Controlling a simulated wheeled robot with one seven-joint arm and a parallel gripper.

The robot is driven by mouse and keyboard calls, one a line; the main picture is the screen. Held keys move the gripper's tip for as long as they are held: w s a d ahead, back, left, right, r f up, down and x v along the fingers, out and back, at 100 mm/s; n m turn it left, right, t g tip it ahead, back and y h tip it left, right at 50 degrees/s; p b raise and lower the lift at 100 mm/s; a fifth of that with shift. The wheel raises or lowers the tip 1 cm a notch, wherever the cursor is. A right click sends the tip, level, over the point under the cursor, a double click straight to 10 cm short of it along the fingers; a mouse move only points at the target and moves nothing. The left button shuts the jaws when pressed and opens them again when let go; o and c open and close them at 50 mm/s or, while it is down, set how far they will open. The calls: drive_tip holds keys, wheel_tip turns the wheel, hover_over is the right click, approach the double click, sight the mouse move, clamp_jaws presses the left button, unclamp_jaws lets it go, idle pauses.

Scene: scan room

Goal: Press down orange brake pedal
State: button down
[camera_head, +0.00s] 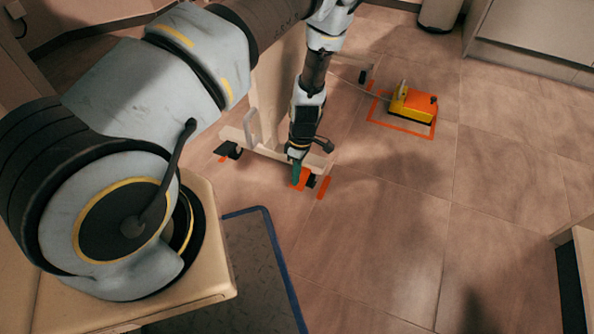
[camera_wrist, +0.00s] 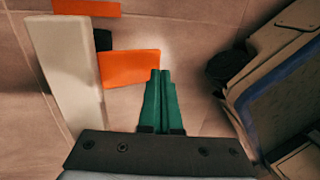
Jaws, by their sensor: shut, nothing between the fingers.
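The orange brake pedal (camera_head: 300,178) is a small flat plate by a caster at the foot of a cream wheeled stand (camera_head: 265,100). In the wrist view the pedal (camera_wrist: 130,67) sticks out to the right of the cream leg (camera_wrist: 63,65). My gripper (camera_head: 296,182) points down at the pedal and partly hides it in the head view. In the wrist view its green fingers (camera_wrist: 161,76) are together and empty, with their tips at the pedal's right end. I cannot tell whether they touch it.
Orange floor marks (camera_head: 323,187) lie beside the stand's foot. A yellow and orange foot switch (camera_head: 413,104) sits farther right inside an orange floor outline. A dark mat-like surface with a blue edge (camera_head: 285,262) is near.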

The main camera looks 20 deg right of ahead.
drive_tip(key=shift+r, duration=0.1)
drive_tip(key=shift+r+p, duration=0.75)
drive_tip(key=shift+r, duration=0.1)
drive_tip(key=shift+r+p, duration=0.3)
drive_tip(key=shift+p, duration=0.05)
wheel_tip(320, 180, up, 13)
drive_tip(key=s+a+p, duration=0.2)
drive_tip(key=p, duration=0.3)
drive_tip(key=shift+s+a+p, duration=0.15)
drive_tip(key=shift+s+p, duration=0.1)
drive_tip(key=shift+p, duration=0.1)
drive_tip(key=shift+f, duration=0.1)
